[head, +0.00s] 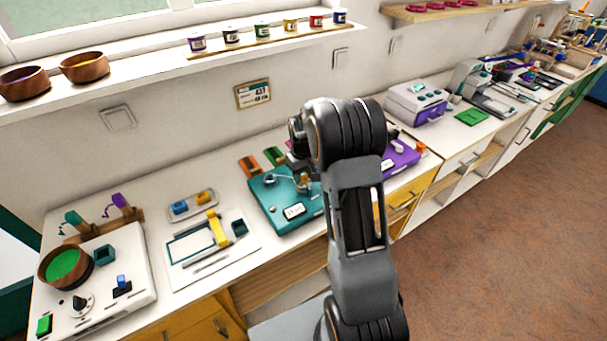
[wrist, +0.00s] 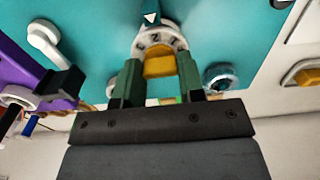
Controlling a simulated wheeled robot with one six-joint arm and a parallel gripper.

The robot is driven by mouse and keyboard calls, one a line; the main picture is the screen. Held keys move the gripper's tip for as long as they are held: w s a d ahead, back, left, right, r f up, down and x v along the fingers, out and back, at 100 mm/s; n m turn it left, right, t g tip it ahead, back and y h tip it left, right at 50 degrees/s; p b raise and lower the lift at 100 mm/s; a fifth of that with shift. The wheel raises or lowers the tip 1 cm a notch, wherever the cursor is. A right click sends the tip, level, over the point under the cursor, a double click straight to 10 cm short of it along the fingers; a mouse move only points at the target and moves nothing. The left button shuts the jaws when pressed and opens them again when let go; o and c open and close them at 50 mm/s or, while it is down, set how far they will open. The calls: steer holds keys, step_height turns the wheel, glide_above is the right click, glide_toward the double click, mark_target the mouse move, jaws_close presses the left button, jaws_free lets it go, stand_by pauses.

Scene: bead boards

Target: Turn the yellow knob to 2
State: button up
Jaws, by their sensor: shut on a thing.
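The yellow knob (wrist: 158,62) sits on a pale round dial (wrist: 178,35) on the teal board (wrist: 100,22). In the wrist view, my gripper (wrist: 160,72) has one dark green finger on each side of the knob and is shut on it. Marks that look like 2 and 1 show on the dial. The 2 lies close below a white pointer (wrist: 151,17) on the board, with the 1 to its right. Other dial marks are hidden by the knob. The head view shows the teal board (head: 262,205) beside my arm, which hides part of it.
A purple board (head: 405,155) stands close on the right of the teal board. A white board with a yellow slider (head: 217,229) lies to its left. In the wrist view, a white lever (wrist: 45,38) and a blue-ringed round part (wrist: 220,78) flank the knob.

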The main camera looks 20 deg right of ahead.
mark_target(304, 187)
stand_by(0.3)
steer(key=o, duration=0.9)
steer(key=shift+o, duration=0.2)
step_height(304, 187, up, 14)
steer(key=shift+b, duration=0.45)
steer(key=s+a+t, duration=0.1)
steer(key=s+a, duration=0.2)
steer(key=s, duration=0.4)
steer(key=s+a+t, duration=0.1)
steer(key=s+a, duration=0.3)
steer(key=s, duration=0.3)
steer(key=s+a+r+m+t, duration=0.1)
steer(key=s+a+t, duration=0.1)
steer(key=s, duration=0.6)
steer(key=shift+a, duration=0.75)
